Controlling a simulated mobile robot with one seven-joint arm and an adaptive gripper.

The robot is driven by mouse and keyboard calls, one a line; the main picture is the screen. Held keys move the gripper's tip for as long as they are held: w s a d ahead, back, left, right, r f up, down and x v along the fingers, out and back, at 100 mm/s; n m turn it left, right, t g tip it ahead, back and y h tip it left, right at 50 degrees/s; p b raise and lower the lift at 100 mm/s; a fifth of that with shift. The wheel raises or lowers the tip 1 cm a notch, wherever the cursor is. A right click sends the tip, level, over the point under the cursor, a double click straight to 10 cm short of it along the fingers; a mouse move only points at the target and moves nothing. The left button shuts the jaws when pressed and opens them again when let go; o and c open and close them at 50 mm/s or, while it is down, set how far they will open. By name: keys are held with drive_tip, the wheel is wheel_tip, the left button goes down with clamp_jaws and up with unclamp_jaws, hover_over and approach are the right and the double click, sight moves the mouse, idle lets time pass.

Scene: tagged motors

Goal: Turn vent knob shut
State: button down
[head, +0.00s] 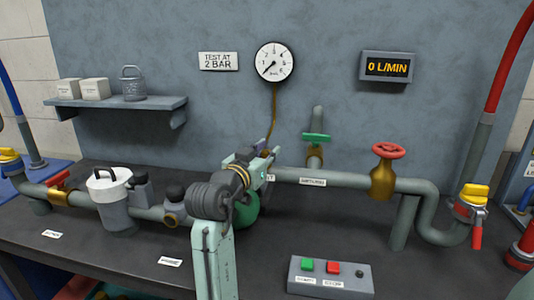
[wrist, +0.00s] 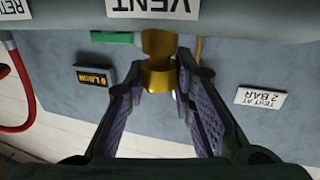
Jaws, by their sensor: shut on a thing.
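The vent knob (wrist: 157,78) is a brass-coloured cylinder with a shiny yellow band, at the top middle of the wrist view, which shows the scene upside down. It sits at the grey pipe beside the VENT label (wrist: 153,8). My gripper (head: 263,160) is at the pipe in the middle of the head view. Its two fingers are on either side of the knob and shut on it. In the head view my arm and gripper hide the knob.
A green-handled valve (head: 316,138) stands close to the right of my gripper, and a red-handled valve (head: 388,152) further right. The gauge (head: 274,62) needle points low left. The display (head: 387,67) reads 0 L/MIN. A button box (head: 330,285) sits in front.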

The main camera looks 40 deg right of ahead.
drive_tip(key=m+g, duration=0.1)
drive_tip(key=g, duration=0.1)
drive_tip(key=m+g+h+b, duration=0.1)
drive_tip(key=m+g, duration=0.1)
drive_tip(key=g, duration=0.1)
drive_tip(key=shift+w+a+f+h+b, duration=0.1)
drive_tip(key=shift+w+f+h+b, duration=0.05)
drive_tip(key=shift+h+b, duration=0.15)
drive_tip(key=shift+m+g+b, duration=0.55)
drive_tip(key=shift+m+g, duration=0.85)
drive_tip(key=shift+g, duration=0.8)
drive_tip(key=c, duration=1.3)
unclamp_jaws()
drive_tip(key=shift+c, duration=0.2)
drive_tip(key=a, duration=1.1)
drive_tip(key=shift+w+a, duration=0.4)
